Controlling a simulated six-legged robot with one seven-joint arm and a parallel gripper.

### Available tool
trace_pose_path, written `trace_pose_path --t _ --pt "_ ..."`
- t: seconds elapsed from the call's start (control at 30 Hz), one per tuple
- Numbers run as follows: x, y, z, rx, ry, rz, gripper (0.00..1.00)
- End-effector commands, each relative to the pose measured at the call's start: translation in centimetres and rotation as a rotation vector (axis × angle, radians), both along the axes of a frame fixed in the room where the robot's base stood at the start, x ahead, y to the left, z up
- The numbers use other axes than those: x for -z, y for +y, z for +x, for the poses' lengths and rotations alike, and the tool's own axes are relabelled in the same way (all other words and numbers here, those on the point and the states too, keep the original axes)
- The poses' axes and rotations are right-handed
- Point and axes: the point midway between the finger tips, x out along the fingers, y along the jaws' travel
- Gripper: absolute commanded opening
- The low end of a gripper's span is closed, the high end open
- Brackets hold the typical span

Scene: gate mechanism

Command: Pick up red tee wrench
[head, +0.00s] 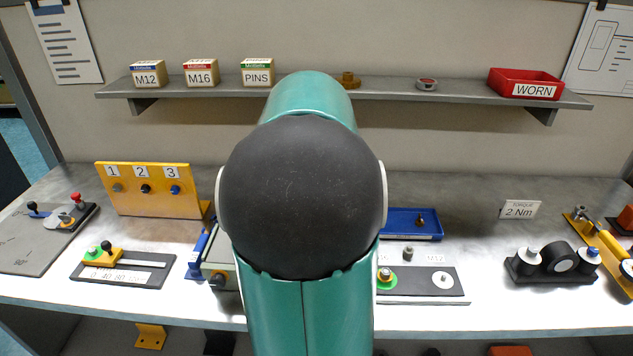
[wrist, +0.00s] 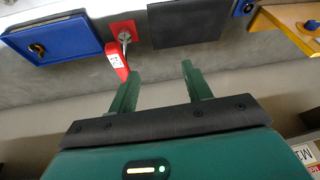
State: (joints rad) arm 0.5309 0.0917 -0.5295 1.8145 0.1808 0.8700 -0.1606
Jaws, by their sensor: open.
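The red tee wrench (wrist: 117,62) shows in the wrist view as a red bar with a small white label, joined to a grey metal part above a red square (wrist: 122,29). My gripper (wrist: 160,82) is open and empty, with its two green fingers apart. The wrench lies just beyond the left finger's tip in the picture, outside the gap between the fingers. I cannot tell whether they touch. In the head view my own arm blocks the middle of the bench, and neither the wrench nor my gripper shows.
A blue tray (head: 410,236) with a brass piece stands right of my arm; it also shows in the wrist view (wrist: 52,50). A dark panel (wrist: 185,22) is beside the wrench. A yellow numbered panel (head: 150,204) stands left. A shelf (head: 385,95) runs along the back wall.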

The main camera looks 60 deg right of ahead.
Motion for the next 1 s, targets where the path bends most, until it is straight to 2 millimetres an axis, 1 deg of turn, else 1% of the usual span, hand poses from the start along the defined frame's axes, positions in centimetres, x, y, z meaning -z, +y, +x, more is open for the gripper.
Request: trace_pose_path --t 0.03,0.1,0.2,0.23,0.37,0.47,0.7,0.8,1.0 --pt "0.4 -2.1 -1.3 0.040 0.016 -0.008 0.49" --pt "0.7 -4.3 -2.7 0.081 0.031 -0.018 0.49" --pt "1.0 -6.3 -4.2 0.119 0.047 -0.029 0.49" --pt "1.0 -6.7 -4.5 0.126 0.049 -0.031 0.49" --pt "1.7 -7.7 -4.8 0.137 0.057 -0.035 0.49" --pt "3.1 -8.3 -4.6 0.138 0.058 -0.034 0.49" --pt "7.4 -10.0 -3.7 0.137 0.058 -0.033 0.49" --pt "8.5 -10.4 -3.3 0.133 0.057 -0.035 0.49" --pt "9.7 -11.0 -2.9 0.134 0.056 -0.035 0.49"
